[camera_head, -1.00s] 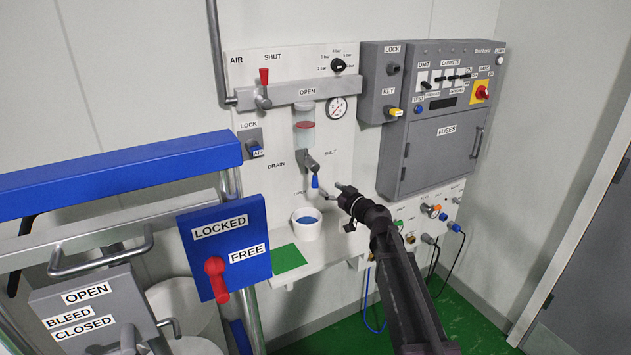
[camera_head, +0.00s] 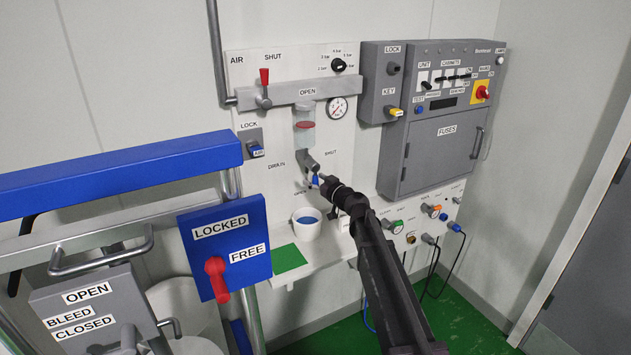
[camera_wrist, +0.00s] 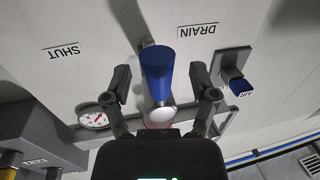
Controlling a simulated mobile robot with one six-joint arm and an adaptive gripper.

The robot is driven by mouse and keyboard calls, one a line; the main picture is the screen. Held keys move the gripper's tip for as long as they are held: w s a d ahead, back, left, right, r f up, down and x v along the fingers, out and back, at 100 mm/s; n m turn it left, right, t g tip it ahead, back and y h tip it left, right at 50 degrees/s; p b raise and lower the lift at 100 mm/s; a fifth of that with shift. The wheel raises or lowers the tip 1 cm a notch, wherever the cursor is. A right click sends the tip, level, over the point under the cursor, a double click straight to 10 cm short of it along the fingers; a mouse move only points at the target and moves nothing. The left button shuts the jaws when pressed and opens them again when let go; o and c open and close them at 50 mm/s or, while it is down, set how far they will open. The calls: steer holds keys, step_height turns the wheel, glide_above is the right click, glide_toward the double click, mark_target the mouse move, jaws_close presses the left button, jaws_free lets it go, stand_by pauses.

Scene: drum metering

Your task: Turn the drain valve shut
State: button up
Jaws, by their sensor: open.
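The drain valve (camera_head: 308,165) sits on the white panel below the clear bowl (camera_head: 304,125), between the DRAIN and SHUT labels. Its blue handle (camera_head: 315,181) points down, towards the lower OPEN label. My gripper (camera_head: 320,185) is at the handle, partly hiding it in the head view. In the wrist view the blue handle (camera_wrist: 157,72) stands between the two spread fingers of my gripper (camera_wrist: 161,78), with a gap showing on each side. The gripper is open.
A white cup (camera_head: 296,229) with blue inside stands on the shelf just below the valve. The blue AIR lock (camera_head: 255,150) is to the left, and the grey fuse cabinet (camera_head: 437,158) is to the right. Knobs and cables line the lower right panel.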

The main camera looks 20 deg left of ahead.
jaws_close()
steer(key=shift+s+a, duration=0.1)
steer(key=shift+a, duration=0.05)
stand_by(0.4)
